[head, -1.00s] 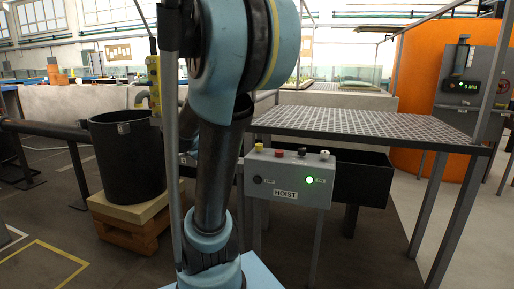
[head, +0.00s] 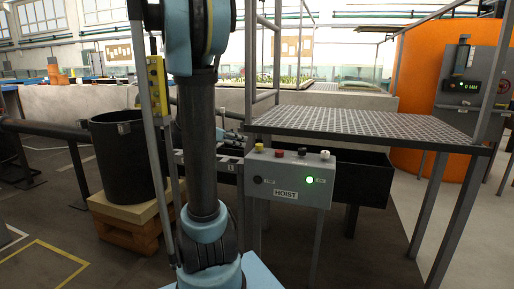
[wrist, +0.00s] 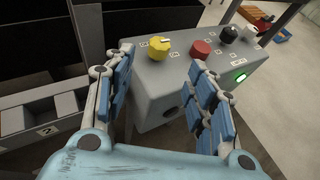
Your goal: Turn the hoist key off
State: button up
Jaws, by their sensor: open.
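The grey hoist control box (head: 291,169) stands on a post right of my arm, with a HOIST label and a lit green lamp (head: 309,180) on its front. Its top carries a yellow knob (wrist: 159,47) with a pale pointer bar, a red knob (wrist: 201,48), a black knob (wrist: 229,34) and a white knob (wrist: 248,31). I cannot tell a separate key. My gripper (wrist: 160,60) is open and empty, its blue-padded fingers spread over the near side of the box. The yellow knob shows beyond and between the fingertips, and the red one beyond the right fingertip. I cannot tell any contact.
A perforated metal platform (head: 360,123) on legs stands behind and right of the box, with a dark trough (head: 362,177) below. A black bin (head: 122,160) stands on a pallet at left. A yellow pendant (head: 156,83) hangs beside my arm. Floor at right is clear.

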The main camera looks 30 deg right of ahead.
aim_at(257, 144)
jog(key=x, duration=1.3)
jog(key=shift+d+f, duration=0.15)
jog(key=shift+d, duration=0.2)
